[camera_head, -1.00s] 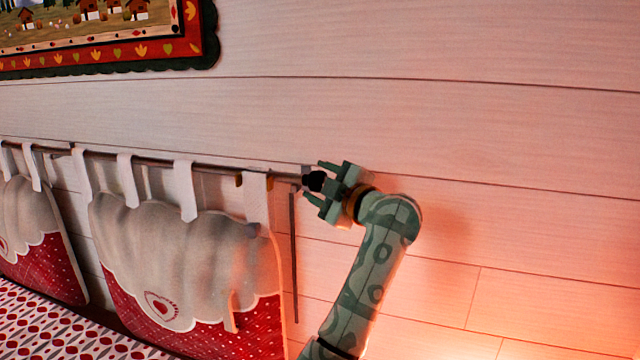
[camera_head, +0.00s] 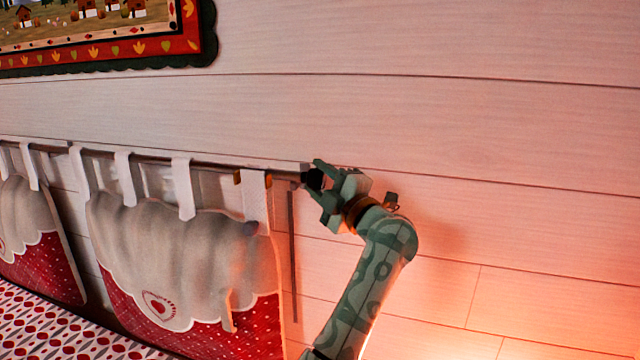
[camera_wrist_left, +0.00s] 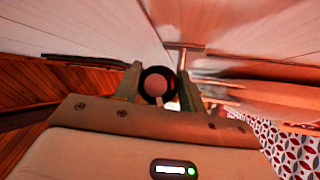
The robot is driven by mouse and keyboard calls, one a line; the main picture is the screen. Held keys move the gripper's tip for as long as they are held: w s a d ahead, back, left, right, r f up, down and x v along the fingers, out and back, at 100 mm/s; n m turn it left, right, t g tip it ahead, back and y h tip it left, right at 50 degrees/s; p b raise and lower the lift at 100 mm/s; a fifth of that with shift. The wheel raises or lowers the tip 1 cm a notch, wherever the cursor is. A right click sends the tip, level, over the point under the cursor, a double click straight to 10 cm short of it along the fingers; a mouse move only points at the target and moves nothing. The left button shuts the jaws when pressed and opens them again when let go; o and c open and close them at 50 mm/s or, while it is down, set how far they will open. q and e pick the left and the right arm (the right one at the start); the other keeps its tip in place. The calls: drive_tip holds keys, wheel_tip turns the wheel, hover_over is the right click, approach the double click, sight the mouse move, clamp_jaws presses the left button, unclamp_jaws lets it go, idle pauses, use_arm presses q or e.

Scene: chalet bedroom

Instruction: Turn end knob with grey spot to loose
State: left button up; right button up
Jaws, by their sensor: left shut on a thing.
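The dark end knob (camera_head: 315,180) sits at the right end of the thin curtain rod (camera_head: 215,166) along the white plank wall. The contact faces are partly hidden. My right gripper is in neither view.
Red-and-cream cushions (camera_head: 190,265) hang by white straps from the rod, left of my gripper. A patterned bedspread (camera_head: 40,325) lies below them. A framed picture (camera_head: 130,55) hangs at upper left. The wall right of my arm is bare.

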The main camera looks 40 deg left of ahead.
use_arm(q)
drive_tip(key=shift+f+n+g+y+b, duration=0.15)
drive_tip(key=shift+n+g+y+b, duration=0.25)
drive_tip(key=shift+n+y+b, duration=0.6)
drive_tip(key=shift+n+p, duration=0.3)
drive_tip(key=shift+n, duration=0.1)
drive_tip(key=o, duration=1)
drive_tip(key=shift+c, duration=0.2)
